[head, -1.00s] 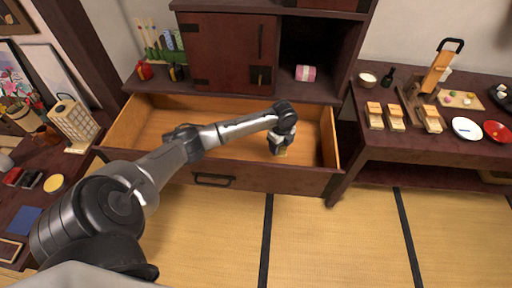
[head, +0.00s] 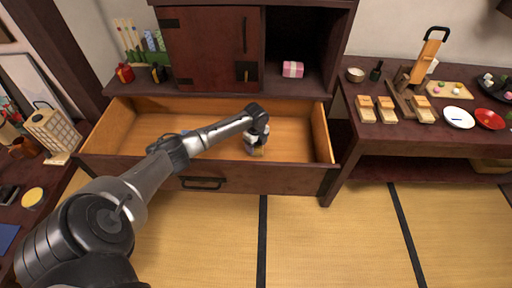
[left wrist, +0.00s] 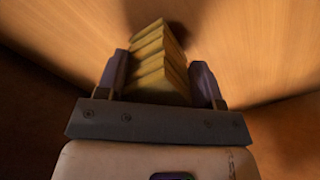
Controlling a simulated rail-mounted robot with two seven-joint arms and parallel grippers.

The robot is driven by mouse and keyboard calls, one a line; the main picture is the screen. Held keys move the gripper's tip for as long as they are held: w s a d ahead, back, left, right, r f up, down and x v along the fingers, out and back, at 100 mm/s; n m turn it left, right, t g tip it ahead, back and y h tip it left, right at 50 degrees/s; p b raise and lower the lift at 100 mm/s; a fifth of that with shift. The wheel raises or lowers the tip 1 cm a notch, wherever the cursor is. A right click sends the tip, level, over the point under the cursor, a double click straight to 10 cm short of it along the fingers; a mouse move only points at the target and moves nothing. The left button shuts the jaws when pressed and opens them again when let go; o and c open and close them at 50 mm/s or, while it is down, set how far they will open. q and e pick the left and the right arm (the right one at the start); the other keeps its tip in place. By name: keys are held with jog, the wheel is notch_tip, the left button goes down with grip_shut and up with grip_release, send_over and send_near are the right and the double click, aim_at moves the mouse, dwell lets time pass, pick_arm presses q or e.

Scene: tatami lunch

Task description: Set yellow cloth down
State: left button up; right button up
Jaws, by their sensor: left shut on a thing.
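My left gripper (head: 257,150) reaches down into the open drawer (head: 185,186), near its right end. In the left wrist view the gripper (left wrist: 160,85) is shut on the yellow cloth (left wrist: 158,60), which is folded in several layers between the two fingers. Wooden drawer surfaces surround the cloth in that view. A small yellow part of the cloth (head: 258,153) shows below the gripper in the head view. I cannot tell whether the cloth touches the drawer floor. My right gripper is not in view.
The drawer's left part is bare apart from a small bluish thing behind my arm. A cabinet (head: 205,50) with a pink box (head: 292,69) stands above it. A side table (head: 420,140) with food and plates is at right. A lantern (head: 52,132) stands at left.

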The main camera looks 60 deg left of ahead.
pick_arm(q)
jog(key=shift+f, duration=0.15)
jog(key=shift+f, duration=0.15)
jog(key=o, duration=1)
notch_tip(320, 180, up, 11)
jog(key=p, duration=0.4)
jog(key=shift+p, duration=0.3)
jog(key=shift+r, duration=0.65)
